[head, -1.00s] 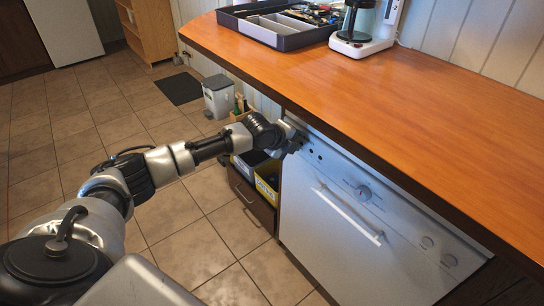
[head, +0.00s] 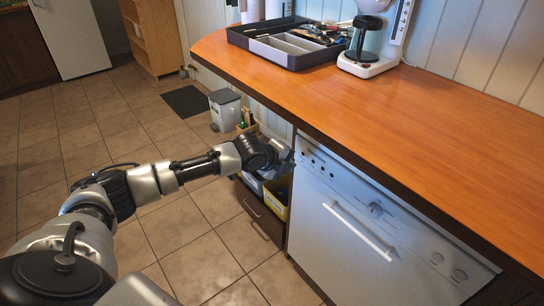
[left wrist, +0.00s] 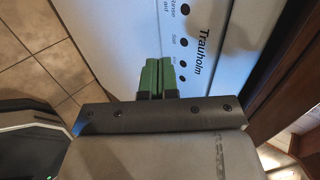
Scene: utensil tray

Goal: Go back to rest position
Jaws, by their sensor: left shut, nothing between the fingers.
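My left gripper (head: 284,155) is in front of the upper left corner of the white dishwasher (head: 335,215) in the head view, below the counter edge. In the left wrist view, the green fingers of my left gripper (left wrist: 157,76) are together with nothing between them. The dishwasher panel (left wrist: 165,28) with its printed labels and dark dots is right behind them; I cannot tell whether they touch it. My right gripper is in neither view.
The orange counter (head: 400,120) runs along the right, with a grey utensil tray (head: 290,62) and a coffee maker (head: 368,65) on it. An open drawer with a yellow box (head: 276,203) is beside the dishwasher. A bin (head: 225,108) stands behind. Tiled floor (head: 190,215) is free at left.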

